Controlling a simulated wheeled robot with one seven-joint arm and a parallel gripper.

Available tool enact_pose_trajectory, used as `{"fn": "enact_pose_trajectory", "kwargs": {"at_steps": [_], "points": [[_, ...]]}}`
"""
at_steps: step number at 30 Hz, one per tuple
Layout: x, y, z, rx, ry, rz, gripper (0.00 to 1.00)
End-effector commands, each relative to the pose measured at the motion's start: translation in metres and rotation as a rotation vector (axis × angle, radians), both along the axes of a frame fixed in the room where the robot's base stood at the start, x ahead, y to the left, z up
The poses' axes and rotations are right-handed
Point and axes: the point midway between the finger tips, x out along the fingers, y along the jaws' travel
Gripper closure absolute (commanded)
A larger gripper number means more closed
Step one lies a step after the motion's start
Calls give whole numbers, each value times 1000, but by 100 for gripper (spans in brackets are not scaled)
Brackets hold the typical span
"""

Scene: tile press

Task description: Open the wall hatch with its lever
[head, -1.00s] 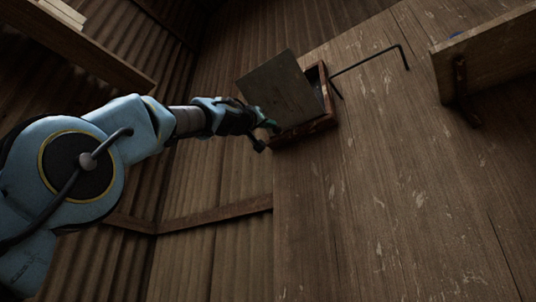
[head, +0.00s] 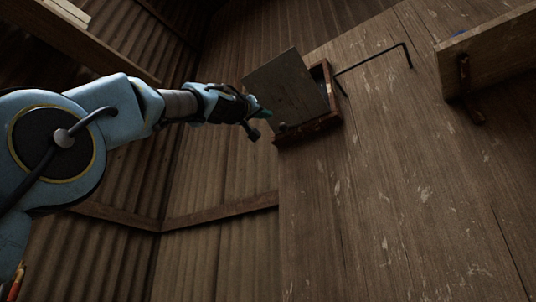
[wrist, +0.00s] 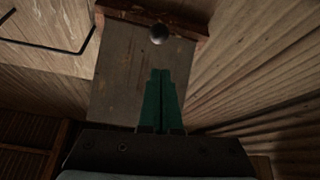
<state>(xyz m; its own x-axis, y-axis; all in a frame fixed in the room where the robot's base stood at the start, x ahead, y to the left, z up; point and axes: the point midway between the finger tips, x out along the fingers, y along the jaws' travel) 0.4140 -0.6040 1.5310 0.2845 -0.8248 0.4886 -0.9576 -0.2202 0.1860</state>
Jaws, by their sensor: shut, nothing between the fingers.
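The wall hatch has a reddish-brown wooden frame (head: 309,131) on the plank wall. Its grey-brown door panel (head: 280,84) stands swung out from the frame, with a gap into the box along its right side. The panel also fills the middle of the wrist view (wrist: 120,75). A dark round knob (wrist: 159,33), perhaps the end of the lever, shows near the frame edge of the panel; the lever's shaft cannot be made out. My gripper (head: 266,113) is shut and empty, just left of the panel. Its green fingers (wrist: 161,73) point towards the knob, apart from it.
A thin black bent rod (head: 376,58) sticks out on the wall right of the hatch. A wooden shelf (head: 490,55) with a bracket is at upper right, and another wooden ledge (head: 100,45) at upper left. The wall below the hatch is clear.

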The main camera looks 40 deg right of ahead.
Motion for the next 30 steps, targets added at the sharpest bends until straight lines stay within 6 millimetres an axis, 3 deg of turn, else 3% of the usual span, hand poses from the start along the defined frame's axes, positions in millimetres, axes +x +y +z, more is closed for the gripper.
{"fn": "enact_pose_trajectory", "kwargs": {"at_steps": [1, 3, 12, 30], "points": [[-1, 4, -14, 1, -1, 3, 100], [-3, 9, -22, 0, 0, 1, 100], [-10, 27, -48, -1, -1, 3, 100], [-12, 32, -52, -1, -1, 1, 100]]}}
